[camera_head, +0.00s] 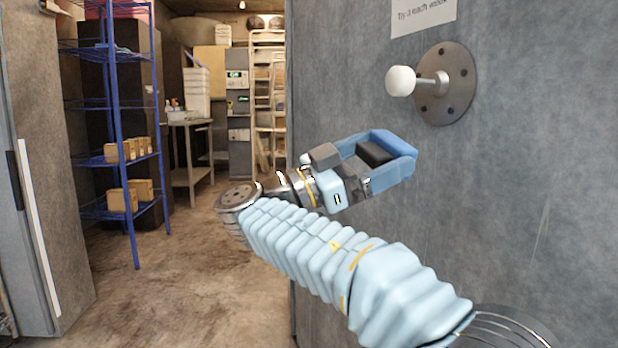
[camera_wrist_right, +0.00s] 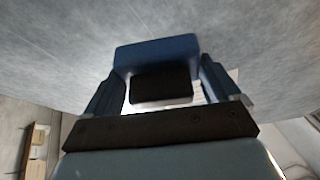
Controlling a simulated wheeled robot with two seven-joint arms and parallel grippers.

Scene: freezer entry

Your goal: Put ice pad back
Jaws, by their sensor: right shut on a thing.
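My right gripper (camera_head: 382,156) reaches up from the bottom right and is in front of the grey wall panel. Its blue parts form a frame, and it is shut on a dark block (camera_head: 375,153). In the right wrist view the dark block (camera_wrist_right: 161,90) sits between the blue side parts, below a blue crosspiece. I cannot tell whether this block is the ice pad. No other ice pad can be made out. My left gripper is in neither view.
A white knob (camera_head: 401,81) on a round metal plate sticks out of the grey panel (camera_head: 520,180) close to my gripper. A blue wire shelf (camera_head: 116,156) with small brown boxes stands left. A table (camera_head: 189,122) is farther back. The floor between is clear.

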